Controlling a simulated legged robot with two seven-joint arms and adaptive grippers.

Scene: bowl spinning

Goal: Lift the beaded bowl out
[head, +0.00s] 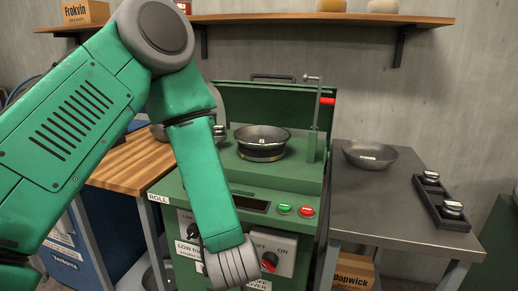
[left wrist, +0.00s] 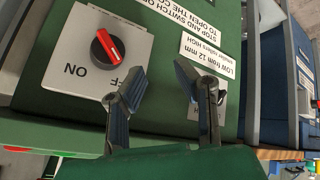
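The bowl (head: 262,138) is dark metal and sits upright on a round fixture on top of the green machine (head: 256,182). Whether its rim is beaded is too small to tell. A small labelled weight-like piece shows inside it. My left gripper (left wrist: 160,72) is open and empty in the left wrist view, in front of the machine's control panel. Its fingers are beside a red-handled OFF/ON switch (left wrist: 106,46), which also shows in the head view (head: 270,262). In the head view the gripper is low at the machine's front, well below the bowl, and its fingers are hidden. My right gripper is not in view.
A second metal bowl (head: 369,155) stands on the grey table (head: 395,196) at the right, beside a dark tray (head: 436,205) with two small pieces. Green and red buttons (head: 295,210) are on the machine. A raised lever with a red grip (head: 327,101) stands right of the bowl. A wooden shelf (head: 330,19) is above.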

